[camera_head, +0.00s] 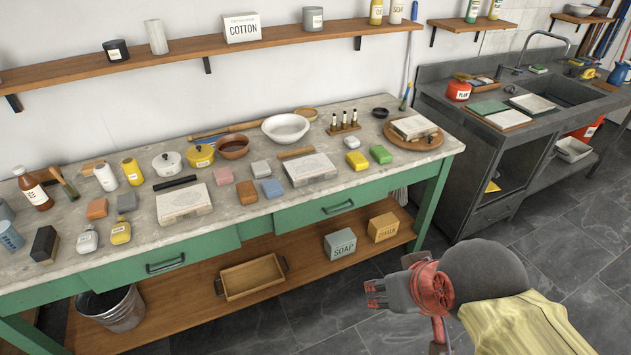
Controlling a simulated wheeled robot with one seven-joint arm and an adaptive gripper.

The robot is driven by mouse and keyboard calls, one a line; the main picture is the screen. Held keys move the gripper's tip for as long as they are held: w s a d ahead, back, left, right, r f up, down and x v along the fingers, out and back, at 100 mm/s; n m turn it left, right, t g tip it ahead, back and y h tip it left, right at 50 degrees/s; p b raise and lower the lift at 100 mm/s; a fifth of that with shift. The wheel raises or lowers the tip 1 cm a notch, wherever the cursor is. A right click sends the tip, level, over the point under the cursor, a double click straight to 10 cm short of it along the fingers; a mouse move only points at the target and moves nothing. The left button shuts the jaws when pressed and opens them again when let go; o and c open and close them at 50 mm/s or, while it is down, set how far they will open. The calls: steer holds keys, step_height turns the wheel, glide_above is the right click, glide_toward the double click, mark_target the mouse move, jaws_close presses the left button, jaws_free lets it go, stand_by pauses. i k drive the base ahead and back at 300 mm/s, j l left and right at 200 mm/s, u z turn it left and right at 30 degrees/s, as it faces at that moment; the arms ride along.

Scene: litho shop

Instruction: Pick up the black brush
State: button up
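No black item is plainly a brush at this size. A long thin black bar (174,182) lies on the workbench, left of centre. A black upright block (45,244) stands near the bench's left front. A brush-like tool with a wooden handle and dark end (65,184) leans near the brown bottle at the far left. I cannot tell which of these is the black brush. My gripper (373,293) is at the lower right, in front of the bench and away from all three, with nothing visible in it. Its finger opening is unclear.
The green workbench (440,152) is crowded with bottles, bowls, stone slabs and coloured blocks. Its lower shelf holds a wooden tray (252,277) and soap (340,244) and chalk boxes. A grey sink unit (487,150) stands right. Floor at the lower right is clear.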

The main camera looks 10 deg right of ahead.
mark_target(45, 250)
steer(key=u, duration=1.75)
steer(key=z, duration=2)
steer(key=u, duration=2)
